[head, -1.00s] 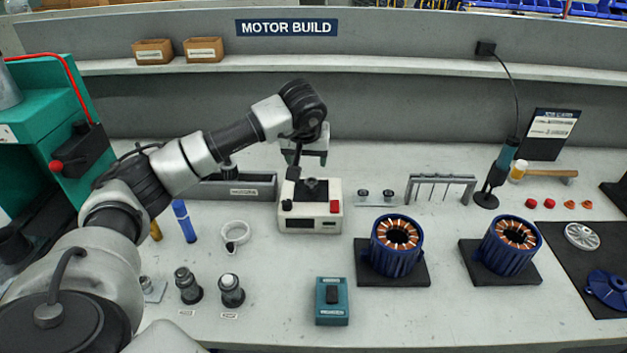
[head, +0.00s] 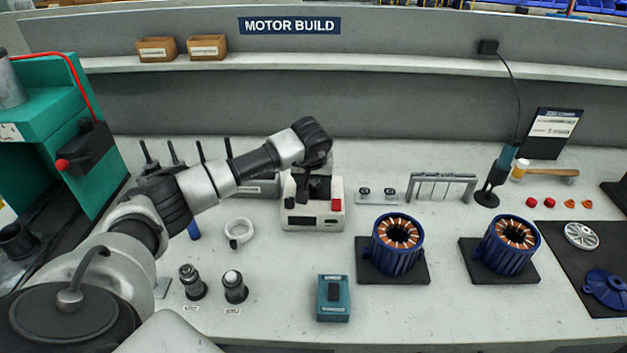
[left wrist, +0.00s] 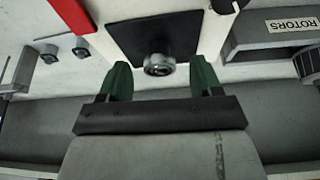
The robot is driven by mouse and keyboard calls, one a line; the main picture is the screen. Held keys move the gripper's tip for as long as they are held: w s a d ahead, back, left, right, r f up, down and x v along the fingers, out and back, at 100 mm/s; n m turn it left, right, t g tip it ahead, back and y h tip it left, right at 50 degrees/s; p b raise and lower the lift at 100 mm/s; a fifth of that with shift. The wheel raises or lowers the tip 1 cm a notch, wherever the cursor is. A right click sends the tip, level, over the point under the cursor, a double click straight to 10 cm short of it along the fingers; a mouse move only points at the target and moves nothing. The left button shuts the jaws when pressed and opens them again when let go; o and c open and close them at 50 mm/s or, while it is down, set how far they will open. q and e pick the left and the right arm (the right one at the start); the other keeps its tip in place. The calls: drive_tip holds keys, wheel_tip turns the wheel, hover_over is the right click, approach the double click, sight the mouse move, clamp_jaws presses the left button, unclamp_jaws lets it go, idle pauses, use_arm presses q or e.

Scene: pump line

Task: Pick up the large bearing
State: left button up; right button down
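The large bearing (left wrist: 158,66) is a shiny metal ring on the black top plate (left wrist: 150,36) of a white box-shaped device. In the left wrist view it sits between and slightly beyond the green fingertips of my left gripper (left wrist: 160,80). The fingers are apart, with a gap on each side of the bearing. In the head view my left gripper (head: 318,185) is low over the white device (head: 312,218), and its wrist hides the bearing. My right gripper is in neither view.
Two small bearings (head: 376,194) sit on a plate right of the device. A rotor rack (head: 262,186) stands to its left, with upright shafts. Blue stators (head: 397,258) stand on black mats at right. A teal box (head: 333,300) lies in front.

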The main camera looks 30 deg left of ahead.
sight(313, 184)
use_arm(q)
drive_tip(key=c, duration=0.7)
drive_tip(key=shift+c, duration=0.2)
drive_tip(key=shift+r, duration=0.6)
wheel_tip(313, 184, up, 3)
drive_tip(key=shift+w+f+b, duration=0.1)
drive_tip(key=shift+f+b, duration=0.1)
drive_tip(key=shift+b, duration=0.25)
drive_tip(key=s+d+r+b, duration=0.1)
drive_tip(key=s+d+r, duration=0.2)
drive_tip(key=d+r, duration=0.4)
drive_tip(key=d, duration=0.4)
drive_tip(key=shift+s+d+r+b, duration=0.15)
drive_tip(key=shift+b, duration=0.2)
